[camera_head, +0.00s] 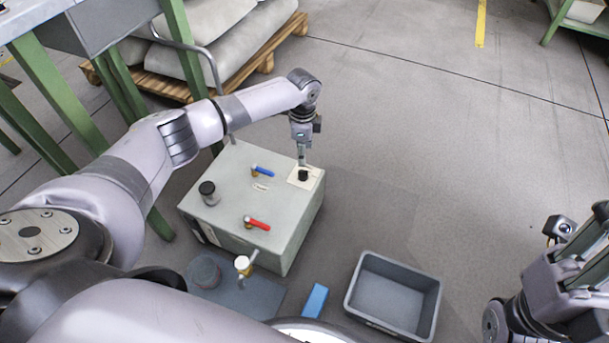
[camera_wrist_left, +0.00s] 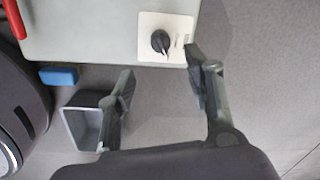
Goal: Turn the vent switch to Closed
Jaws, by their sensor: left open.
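The vent switch is a black rotary knob (camera_head: 304,175) on a white square plate (camera_head: 317,180), at the right corner of the grey box's top. In the left wrist view the knob (camera_wrist_left: 160,42) sits on its plate (camera_wrist_left: 178,22), with small unreadable print beside it. My left gripper (camera_head: 302,157) points down just above the knob in the head view. In the left wrist view my left gripper (camera_wrist_left: 160,65) is open, its fingers spread and empty, with the knob just beyond the tips. My right gripper (camera_head: 578,258) is at the right edge, partly cut off.
The grey box (camera_head: 234,180) also carries a blue-handled valve (camera_head: 262,171), a red-handled valve (camera_head: 257,223) and a black knob (camera_head: 208,193). A grey bin (camera_head: 432,300) and a blue block (camera_head: 315,300) lie in front.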

